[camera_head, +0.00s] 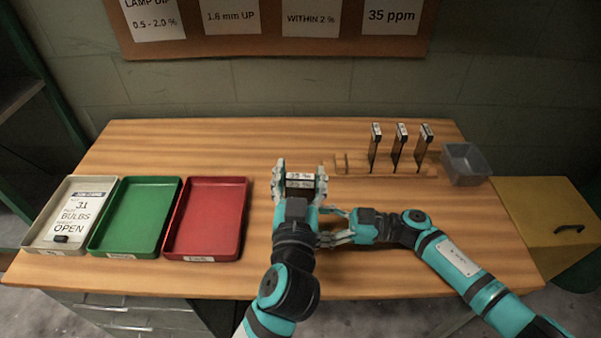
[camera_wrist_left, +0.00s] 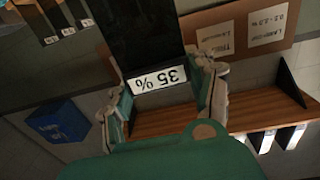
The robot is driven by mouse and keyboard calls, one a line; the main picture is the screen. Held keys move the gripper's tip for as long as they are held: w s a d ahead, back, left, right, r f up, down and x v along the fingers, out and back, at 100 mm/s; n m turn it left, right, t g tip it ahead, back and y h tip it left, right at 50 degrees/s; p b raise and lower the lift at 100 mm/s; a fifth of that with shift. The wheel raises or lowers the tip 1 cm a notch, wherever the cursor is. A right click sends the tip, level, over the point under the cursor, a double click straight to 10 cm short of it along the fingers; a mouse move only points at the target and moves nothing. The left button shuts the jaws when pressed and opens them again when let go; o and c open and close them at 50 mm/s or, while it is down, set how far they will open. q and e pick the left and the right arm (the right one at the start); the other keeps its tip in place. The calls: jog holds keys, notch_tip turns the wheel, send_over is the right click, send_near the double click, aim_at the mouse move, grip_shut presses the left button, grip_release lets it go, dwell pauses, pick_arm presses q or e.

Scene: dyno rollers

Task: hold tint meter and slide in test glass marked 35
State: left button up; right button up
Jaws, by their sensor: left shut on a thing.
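My left gripper (camera_head: 300,178) is shut on a dark test glass with a white "35 %" label (camera_head: 299,184), held between its fingers above the table middle. In the left wrist view the black piece with its upside-down "35 %" label (camera_wrist_left: 158,80) sits between the two fingers. My right gripper (camera_head: 328,227) is close beside the left wrist, pointing left. Its fingers look spread, but whether anything is between them is unclear. I cannot make out a tint meter for certain. Several more dark test glasses (camera_head: 399,148) stand upright in a wooden rack (camera_head: 385,171).
A grey tray (camera_head: 46,247) with a paper and a small black object, a green tray (camera_head: 135,217) and a red tray (camera_head: 208,218) lie on the left. A grey bin (camera_head: 466,163) stands right of the rack. The table (camera_head: 225,140) is clear at the back left.

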aim_at(301, 196)
pick_arm(q)
jog(key=shift+f, duration=1.05)
jog(key=shift+f, duration=0.3)
jog(key=shift+f, duration=1.15)
jog(key=shift+f, duration=0.6)
jog(key=o, duration=1.3)
jog(key=shift+s, duration=0.1)
